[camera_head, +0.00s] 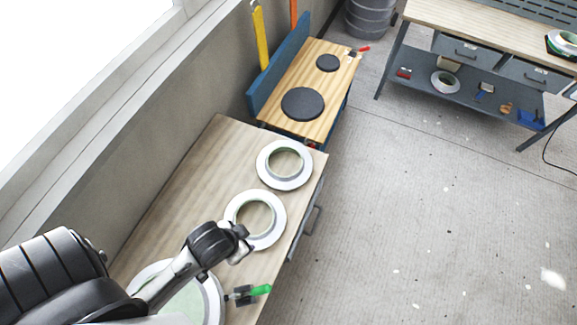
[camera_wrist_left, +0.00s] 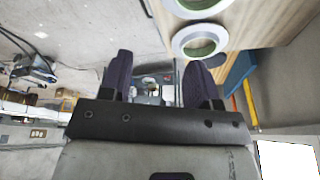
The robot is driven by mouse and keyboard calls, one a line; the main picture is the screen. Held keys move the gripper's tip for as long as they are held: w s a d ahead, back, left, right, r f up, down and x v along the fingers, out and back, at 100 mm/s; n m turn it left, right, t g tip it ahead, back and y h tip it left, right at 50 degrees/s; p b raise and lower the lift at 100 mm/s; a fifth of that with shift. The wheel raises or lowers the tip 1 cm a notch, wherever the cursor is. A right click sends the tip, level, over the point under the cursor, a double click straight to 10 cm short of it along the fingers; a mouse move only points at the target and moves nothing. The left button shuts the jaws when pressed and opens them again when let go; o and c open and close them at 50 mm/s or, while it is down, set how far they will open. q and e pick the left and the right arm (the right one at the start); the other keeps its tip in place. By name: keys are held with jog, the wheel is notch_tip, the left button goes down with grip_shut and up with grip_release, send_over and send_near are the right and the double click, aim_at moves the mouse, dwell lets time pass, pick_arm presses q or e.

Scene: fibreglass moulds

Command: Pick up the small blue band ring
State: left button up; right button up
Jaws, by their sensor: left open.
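I cannot make out a small blue band ring in either view. White ring-shaped moulds with pale green insides lie on the near wooden bench: a far one (camera_head: 268,174), a middle one (camera_head: 273,232) and a larger near one (camera_head: 212,292), partly hidden by my arm. My left gripper (camera_head: 240,247) is over the bench, overlapping the lower edge of the middle ring in the head view. In the left wrist view the fingers of my left gripper (camera_wrist_left: 158,82) are spread apart with nothing held between them. My right gripper is not in view.
A green-handled tool (camera_head: 258,290) lies by the near ring. Beyond the bench stands a small wooden table (camera_head: 290,78) with two dark discs. A workbench (camera_head: 465,22) with a lower shelf stands at the upper right. The concrete floor (camera_head: 420,210) between is mostly clear.

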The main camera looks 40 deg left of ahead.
pick_arm(q)
jog(key=shift+d, duration=0.2)
jog(key=shift+o, duration=0.2)
jog(key=o, duration=0.4)
jog(key=shift+a, duration=0.1)
